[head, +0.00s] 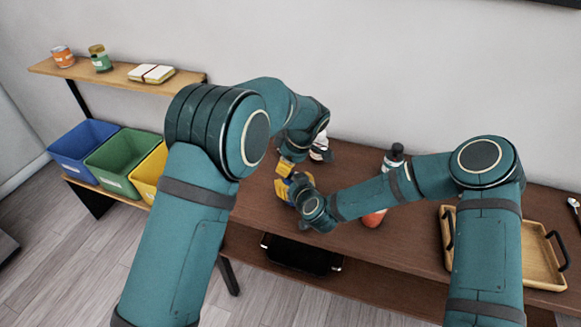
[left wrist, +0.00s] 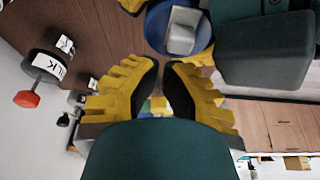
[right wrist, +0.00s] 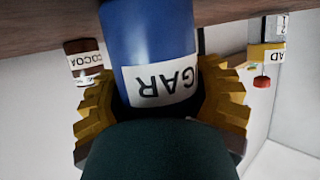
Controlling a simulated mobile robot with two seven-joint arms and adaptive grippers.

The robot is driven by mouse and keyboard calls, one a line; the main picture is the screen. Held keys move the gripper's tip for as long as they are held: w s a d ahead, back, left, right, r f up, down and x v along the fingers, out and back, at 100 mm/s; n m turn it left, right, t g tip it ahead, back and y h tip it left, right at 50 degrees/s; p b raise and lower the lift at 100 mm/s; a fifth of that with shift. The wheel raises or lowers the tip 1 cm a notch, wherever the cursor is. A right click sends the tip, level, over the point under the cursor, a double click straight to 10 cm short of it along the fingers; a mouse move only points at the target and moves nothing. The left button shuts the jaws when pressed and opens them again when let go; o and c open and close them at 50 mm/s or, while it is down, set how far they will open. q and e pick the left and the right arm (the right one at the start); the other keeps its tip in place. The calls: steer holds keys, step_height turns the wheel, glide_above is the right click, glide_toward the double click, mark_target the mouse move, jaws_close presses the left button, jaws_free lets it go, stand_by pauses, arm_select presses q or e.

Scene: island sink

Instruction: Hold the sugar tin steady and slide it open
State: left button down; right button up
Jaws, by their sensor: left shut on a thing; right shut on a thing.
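The blue sugar tin (right wrist: 150,35) fills the upper middle of the right wrist view, its label reading "GAR" upside down. My right gripper (right wrist: 160,95) is shut around its sides. In the head view the tin (head: 302,180) is mostly hidden by my right gripper (head: 296,190). The left wrist view shows the tin's round blue top (left wrist: 156,30) with a pale block (left wrist: 181,38) on it. My left gripper (left wrist: 163,65) has its fingertips close together at this block, shut on it; the exact contact is hard to see. In the head view my left gripper (head: 285,167) is just above the tin.
A dark-capped bottle (head: 392,160) and a red-orange item (head: 374,218) stand close right of the grippers. A wooden tray (head: 540,265) lies at the right. Blue (head: 82,150), green (head: 122,160) and yellow (head: 150,172) bins stand at the left. A cocoa jar (right wrist: 84,62) shows behind the tin.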

arm_select(q)
step_height(320, 180, up, 10)
steer(key=shift+s+d+f, duration=0.15)
steer(key=shift+d+f, duration=0.1)
stand_by(0.3)
arm_select(e)
steer(key=o, duration=1.5)
steer(key=shift+c, duration=0.2)
